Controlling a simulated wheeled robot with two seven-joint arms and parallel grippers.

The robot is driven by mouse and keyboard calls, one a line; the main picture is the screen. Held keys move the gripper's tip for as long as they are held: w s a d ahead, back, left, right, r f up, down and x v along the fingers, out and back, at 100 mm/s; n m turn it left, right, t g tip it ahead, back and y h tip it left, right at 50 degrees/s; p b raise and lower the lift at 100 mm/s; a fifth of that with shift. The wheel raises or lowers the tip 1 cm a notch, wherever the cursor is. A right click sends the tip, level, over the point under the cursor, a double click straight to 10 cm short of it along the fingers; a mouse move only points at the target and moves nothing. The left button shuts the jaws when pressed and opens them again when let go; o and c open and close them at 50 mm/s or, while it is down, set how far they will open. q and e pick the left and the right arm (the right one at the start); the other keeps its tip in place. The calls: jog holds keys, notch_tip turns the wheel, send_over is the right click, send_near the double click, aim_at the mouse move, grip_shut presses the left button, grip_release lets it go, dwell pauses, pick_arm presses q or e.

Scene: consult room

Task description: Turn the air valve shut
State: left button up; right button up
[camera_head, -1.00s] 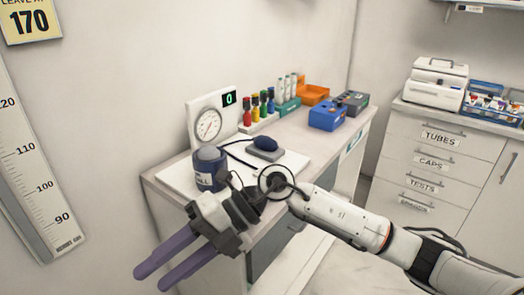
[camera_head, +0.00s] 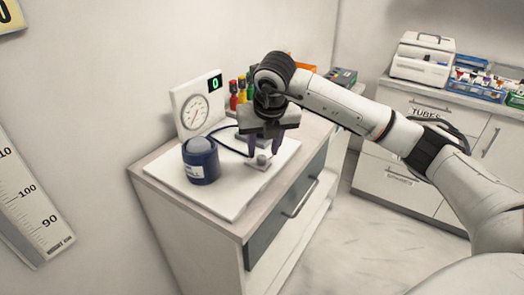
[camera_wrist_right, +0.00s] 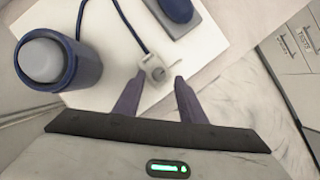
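The air valve (camera_head: 262,161) is a small grey knob on a light block on the white board, near its right front side. In the right wrist view the valve (camera_wrist_right: 155,72) has a dark hose running to it. My right gripper (camera_head: 265,152) points down over it and is open. In the right wrist view my right gripper (camera_wrist_right: 159,80) has its two purple fingertips apart, one toward each side of the valve; I cannot tell whether they touch it. A round dial gauge (camera_head: 195,117) with a display reading 0 (camera_head: 215,84) stands behind. My left gripper is not in view.
A dark blue cylinder with a grey dome (camera_head: 201,160) stands left of the valve. In the right wrist view a blue bulb (camera_wrist_right: 178,8) lies on a grey block beyond the valve. Coloured bottles (camera_head: 240,90) stand behind my right arm. The board's front part (camera_head: 232,205) is clear.

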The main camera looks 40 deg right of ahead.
aim_at(262, 160)
jog(key=shift+x, duration=1.45)
grip_shut()
